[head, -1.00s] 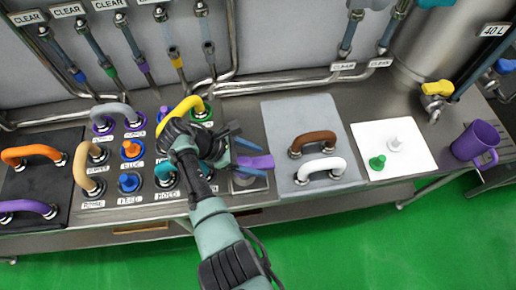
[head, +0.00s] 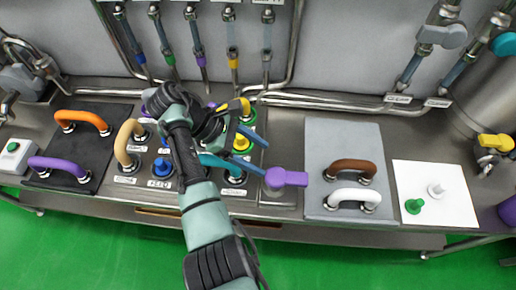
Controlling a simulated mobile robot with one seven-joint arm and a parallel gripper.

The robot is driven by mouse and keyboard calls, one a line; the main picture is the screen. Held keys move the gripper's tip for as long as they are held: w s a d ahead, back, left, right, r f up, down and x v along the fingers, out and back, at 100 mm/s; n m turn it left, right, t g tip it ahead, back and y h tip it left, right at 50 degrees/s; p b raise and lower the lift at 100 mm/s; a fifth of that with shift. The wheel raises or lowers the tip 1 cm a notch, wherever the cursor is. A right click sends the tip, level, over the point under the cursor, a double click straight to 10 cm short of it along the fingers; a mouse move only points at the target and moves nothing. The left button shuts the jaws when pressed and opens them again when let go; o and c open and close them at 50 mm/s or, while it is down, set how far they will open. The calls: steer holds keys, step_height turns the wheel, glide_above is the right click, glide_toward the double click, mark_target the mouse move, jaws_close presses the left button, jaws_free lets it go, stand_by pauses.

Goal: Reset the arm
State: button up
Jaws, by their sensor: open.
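My gripper (head: 258,156) shows in the head view over the right part of the control panel (head: 131,180). Its two blue-grey fingers are spread apart and point to the right, with nothing seen between them. A purple piece (head: 287,178) appears at the tip of the lower finger; I cannot tell whether they touch. My arm and wrist hide the middle of the panel. A yellow handle (head: 234,106) shows just behind the wrist, and a teal handle (head: 220,163) is partly hidden below it.
Left is a black mat with orange (head: 82,118) and purple (head: 58,166) handles. Right is a grey plate (head: 343,135) with brown (head: 352,167) and white (head: 353,195) handles. Further right, a white board (head: 440,175) bears green (head: 414,205) and white pegs. Pipes run along the back wall.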

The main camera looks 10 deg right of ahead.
steer(key=w+a+r+m+t+y, duration=0.2)
steer(key=w+r+m+t, duration=0.1)
steer(key=w+r+t, duration=0.35)
steer(key=w+a+r+m+t+y, duration=0.2)
steer(key=w+r+t, duration=0.3)
steer(key=w+r, duration=0.3)
step_height(320, 180, up, 12)
steer(key=w+a+m+t+y+b, duration=0.1)
steer(key=m+t, duration=0.2)
steer(key=t, duration=0.2)
steer(key=s+a+r+m+t+y, duration=0.1)
steer(key=s+r+m+t, duration=0.2)
steer(key=r, duration=0.6)
steer(key=s+r+t+y, duration=0.1)
steer(key=s+r+t, duration=0.3)
steer(key=r, duration=0.5)
steer(key=s+r+m+t+y, duration=0.1)
steer(key=s+r+m+t, duration=0.2)
steer(key=s+r, duration=0.9)
steer(key=s+t, duration=0.3)
steer(key=shift+s+a+r+t+y+b, duration=0.15)
steer(key=shift+s+r+t+y+b, duration=0.1)
steer(key=shift+r+t+y+b, duration=0.1)
